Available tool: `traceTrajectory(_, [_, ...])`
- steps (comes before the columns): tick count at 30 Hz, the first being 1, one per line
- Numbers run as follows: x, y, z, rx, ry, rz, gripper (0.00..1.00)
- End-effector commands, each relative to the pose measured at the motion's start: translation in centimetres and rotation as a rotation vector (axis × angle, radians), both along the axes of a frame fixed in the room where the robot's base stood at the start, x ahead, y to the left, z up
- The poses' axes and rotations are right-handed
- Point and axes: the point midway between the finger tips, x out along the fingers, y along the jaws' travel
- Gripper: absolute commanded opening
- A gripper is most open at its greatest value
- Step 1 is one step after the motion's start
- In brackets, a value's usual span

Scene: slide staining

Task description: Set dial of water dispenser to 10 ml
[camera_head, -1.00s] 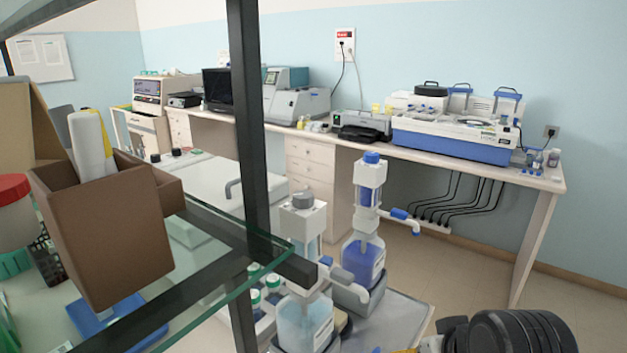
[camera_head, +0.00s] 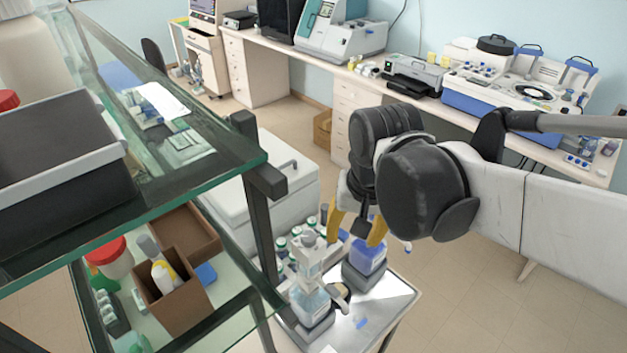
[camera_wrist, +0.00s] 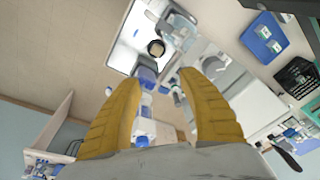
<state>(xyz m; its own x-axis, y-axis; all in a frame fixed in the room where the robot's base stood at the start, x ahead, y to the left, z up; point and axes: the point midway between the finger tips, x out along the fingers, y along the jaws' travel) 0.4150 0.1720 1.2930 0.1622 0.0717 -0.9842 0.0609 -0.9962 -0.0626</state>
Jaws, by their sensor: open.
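Two bottle-top dispensers stand on a small side table. One has a pale, clear-looking bottle (camera_head: 310,300) with a whitish dispenser head (camera_head: 308,255). The other has a blue-liquid bottle (camera_head: 369,259), and its upper part is hidden behind my gripper. No dial scale or number is legible, and I cannot read which bottle holds water. My gripper (camera_head: 357,230) has yellow fingers, spread apart and empty, over the blue bottle's upper part in the head view. In the wrist view my gripper (camera_wrist: 160,78) is open, with a blue dispenser part (camera_wrist: 147,75) showing between the fingers.
The side table (camera_head: 393,300) also holds a dark round item (camera_head: 338,294) and several small capped bottles (camera_head: 300,240). A glass shelf (camera_head: 190,150) with a dark post (camera_head: 262,210) stands close on the left. Open floor (camera_head: 470,275) lies to the right.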

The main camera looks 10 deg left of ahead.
Motion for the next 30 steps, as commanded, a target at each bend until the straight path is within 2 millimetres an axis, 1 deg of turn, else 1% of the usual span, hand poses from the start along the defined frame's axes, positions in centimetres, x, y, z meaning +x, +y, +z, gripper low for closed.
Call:
traceTrajectory(1, [0.2,1.4,3.2,-0.007,0.023,0.01,0.49])
traceTrajectory(4, [0.2,3.9,5.9,-0.026,0.073,0.016,0.49])
traceTrajectory(6, [0.1,5.4,7.3,-0.04,0.103,0.019,0.49])
traceTrajectory(9, [0.0,7.0,8.6,-0.057,0.134,0.022,0.49])
traceTrajectory(13, [-0.2,8.1,9.2,-0.071,0.156,0.023,0.49])
traceTrajectory(17, [-0.2,8.4,8.6,-0.075,0.163,0.022,0.49])
traceTrajectory(20, [-0.2,8.4,7.3,-0.075,0.164,0.022,0.49])
traceTrajectory(27, [-0.2,8.4,2.5,-0.074,0.163,0.023,0.49])
traceTrajectory(30, [-0.3,8.4,0.7,-0.074,0.163,0.023,0.49])
